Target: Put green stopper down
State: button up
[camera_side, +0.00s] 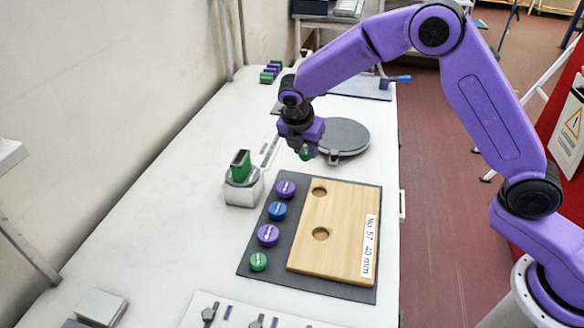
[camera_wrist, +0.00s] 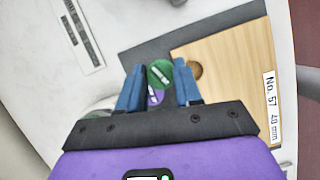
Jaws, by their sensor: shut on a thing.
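My gripper (camera_side: 303,148) is shut on a green stopper (camera_wrist: 160,74), held between the blue fingertips in the wrist view. In the side view the held stopper (camera_side: 305,155) is small and partly hidden by the fingers. It hangs above the table, beyond the far edge of a dark mat (camera_side: 262,270). A wooden board (camera_side: 340,245) marked "No. 57 40 mm" lies on the mat with two empty round holes. Left of it on the mat stand a purple stopper (camera_side: 286,189), a blue one (camera_side: 277,210), another purple one (camera_side: 268,235) and another green one (camera_side: 258,261).
A round grey plate (camera_side: 345,136) stands just right of my gripper. A white block with a green piece (camera_side: 241,165) stands left of the mat. Small green and purple pieces (camera_side: 270,72) lie farther back. The table's left side is mostly clear.

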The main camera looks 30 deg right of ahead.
jog(key=w+f, duration=0.1)
jog(key=f, duration=0.1)
jog(key=w+f, duration=0.1)
jog(key=w+a+f, duration=0.1)
jog(key=w+f, duration=0.1)
jog(key=shift+w+a+f, duration=0.1)
jog(key=shift+f, duration=0.2)
jog(key=shift+w+f, duration=0.15)
jog(key=shift+f, duration=1.45)
jog(key=shift+f, duration=0.2)
jog(key=o, duration=1)
jog(key=shift+r, duration=0.1)
jog(key=v, duration=1.2)
